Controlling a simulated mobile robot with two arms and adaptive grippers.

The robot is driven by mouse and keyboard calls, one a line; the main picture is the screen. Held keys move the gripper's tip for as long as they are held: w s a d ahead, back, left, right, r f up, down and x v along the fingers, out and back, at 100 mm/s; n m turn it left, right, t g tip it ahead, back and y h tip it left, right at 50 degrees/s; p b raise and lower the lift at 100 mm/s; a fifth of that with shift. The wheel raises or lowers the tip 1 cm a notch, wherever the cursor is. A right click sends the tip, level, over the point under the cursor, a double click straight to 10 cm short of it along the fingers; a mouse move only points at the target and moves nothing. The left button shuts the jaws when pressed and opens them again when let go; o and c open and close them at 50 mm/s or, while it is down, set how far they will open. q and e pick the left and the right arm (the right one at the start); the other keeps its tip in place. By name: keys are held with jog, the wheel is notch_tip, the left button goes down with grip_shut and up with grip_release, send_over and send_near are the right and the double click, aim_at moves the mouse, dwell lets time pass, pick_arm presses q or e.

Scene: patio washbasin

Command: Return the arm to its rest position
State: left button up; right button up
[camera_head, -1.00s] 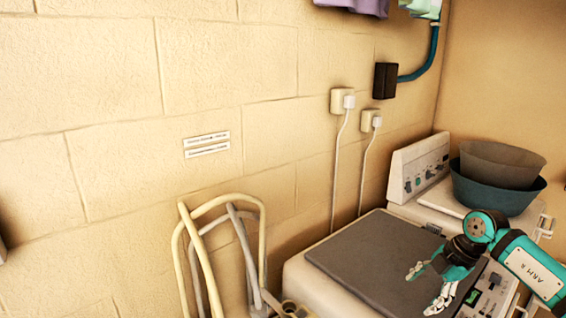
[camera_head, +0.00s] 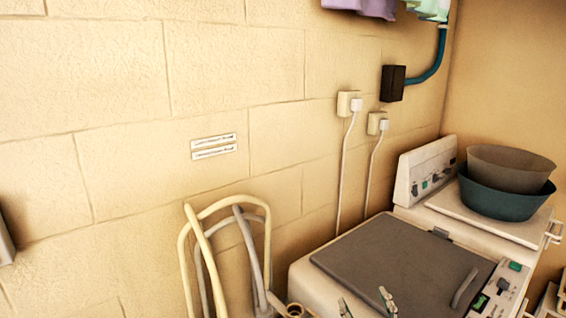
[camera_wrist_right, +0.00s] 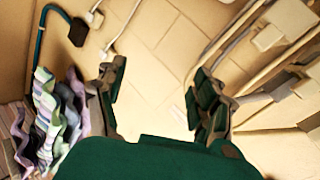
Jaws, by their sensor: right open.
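My right gripper (camera_head: 366,303) shows only its fingertips at the bottom edge of the head view, in front of the washing machine with the grey lid (camera_head: 400,262). In the right wrist view its two green-padded fingers (camera_wrist_right: 160,98) stand wide apart with nothing between them. The tiled wall (camera_wrist_right: 150,60) shows behind them. The rest of my right arm is out of the head view. My left gripper is not in view.
Two stacked basins (camera_head: 508,185) stand on the machine at the right. Folded chairs (camera_head: 228,250) lean by the wall. Plugs with cords (camera_head: 350,103) hang above the machine. Striped cloth (camera_wrist_right: 50,125) hangs close to the right gripper's left side in the wrist view.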

jog(key=s+d+f+m+g+h, duration=0.3)
jog(key=s+d+f+g, duration=0.1)
jog(key=s+f, duration=0.35)
jog(key=s+f+g+y, duration=0.1)
jog(key=s+f+g, duration=0.45)
jog(key=s, duration=0.45)
jog(key=s+f+g, duration=0.5)
jog(key=s+f, duration=0.1)
jog(key=s, duration=0.5)
jog(key=s+f+g+b, duration=0.25)
jog(key=f+b, duration=0.25)
jog(key=f, duration=2.8)
jog(key=s+d+f+b, duration=0.2)
jog(key=s+f+b, duration=0.1)
jog(key=s+f, duration=1.3)
jog(key=shift+d+f, duration=0.15)
jog(key=shift+f, duration=0.45)
jog(key=shift+s, duration=0.1)
